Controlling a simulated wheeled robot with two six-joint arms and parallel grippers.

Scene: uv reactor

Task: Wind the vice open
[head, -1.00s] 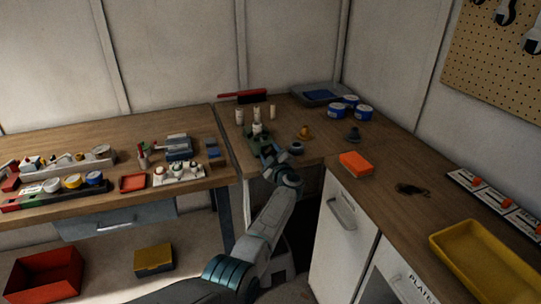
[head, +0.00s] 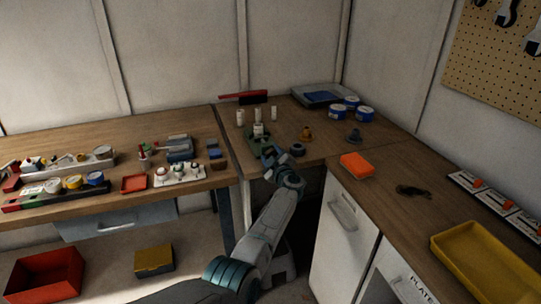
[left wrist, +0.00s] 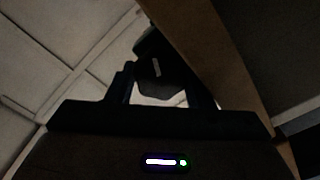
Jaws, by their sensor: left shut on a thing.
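The green vice (head: 259,138) stands at the front edge of the corner bench. A white cylindrical piece (head: 258,129) shows at its top. My left gripper (head: 268,153) is at the vice's front, partly hidden by its own wrist. In the left wrist view, its two dark fingers (left wrist: 166,92) are on either side of a dark part (left wrist: 155,68) with a small pale mark. I take this part to be the vice's handle; the picture is too dark to show its full shape. My right gripper is not in view.
White cylinders (head: 272,113), a brass-coloured piece (head: 306,133) and a dark ring (head: 297,149) stand near the vice. Blue tins (head: 365,113) are farther back. An orange block (head: 357,165) lies to the right. A cabinet (head: 345,230) stands beside my left arm.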

